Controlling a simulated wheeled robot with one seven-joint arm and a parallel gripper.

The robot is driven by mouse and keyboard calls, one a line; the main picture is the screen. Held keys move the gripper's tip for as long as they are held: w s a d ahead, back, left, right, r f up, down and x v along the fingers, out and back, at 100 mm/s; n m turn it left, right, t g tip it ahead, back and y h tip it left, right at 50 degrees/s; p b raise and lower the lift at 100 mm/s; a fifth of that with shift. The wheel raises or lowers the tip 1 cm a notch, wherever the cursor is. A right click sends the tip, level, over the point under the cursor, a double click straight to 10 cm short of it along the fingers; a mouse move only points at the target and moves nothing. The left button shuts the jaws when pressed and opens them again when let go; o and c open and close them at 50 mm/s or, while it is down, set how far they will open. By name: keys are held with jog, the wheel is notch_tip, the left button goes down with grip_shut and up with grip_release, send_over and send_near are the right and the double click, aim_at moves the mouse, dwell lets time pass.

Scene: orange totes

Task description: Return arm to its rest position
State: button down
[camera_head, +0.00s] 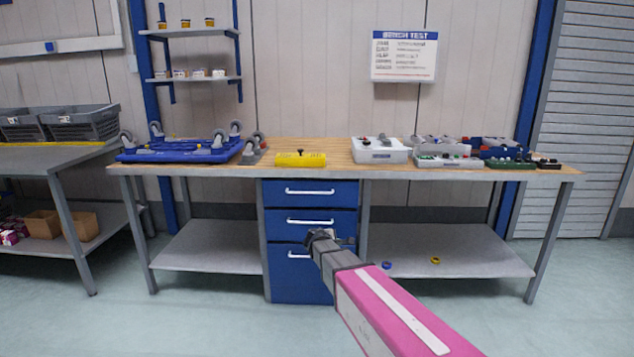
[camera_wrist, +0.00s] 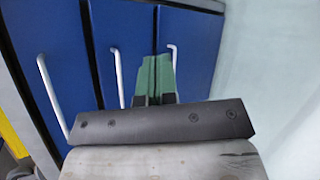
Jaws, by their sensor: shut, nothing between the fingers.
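My arm, with a pink and white link, reaches in from the lower right of the head view. My gripper (camera_head: 324,238) is in front of the blue drawer unit (camera_head: 310,187), below the worktop of the wooden workbench (camera_head: 345,173). In the wrist view my gripper (camera_wrist: 157,62) shows as greenish fingers close together, shut with nothing held. Blue drawer fronts with white handles (camera_wrist: 119,78) lie beyond the fingers. I cannot tell how far the fingertips are from the drawers. The drawers look closed.
A side table (camera_head: 45,160) with grey crates stands left. The lower bench shelf (camera_head: 460,262) holds two small rings. Floor in front is clear.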

jog(key=s+d+f+m+g+y, duration=0.1)
jog(key=s+d+f+m+g, duration=0.15)
jog(key=s+d+m, duration=0.35)
jog(key=s+d+f+m+g+y, duration=0.1)
jog(key=s+d+f+m+g, duration=0.2)
jog(key=s, duration=0.5)
jog(key=s+d+m+g+y, duration=0.1)
jog(key=s+m, duration=0.3)
jog(key=s, duration=0.4)
jog(key=s+d+f+m+g+y, duration=0.1)
jog(key=s+m+g+y, duration=0.2)
jog(key=s, duration=0.5)
jog(key=shift+d+m+y, duration=0.4)
jog(key=shift+m, duration=0.2)
jog(key=shift+f, duration=0.1)
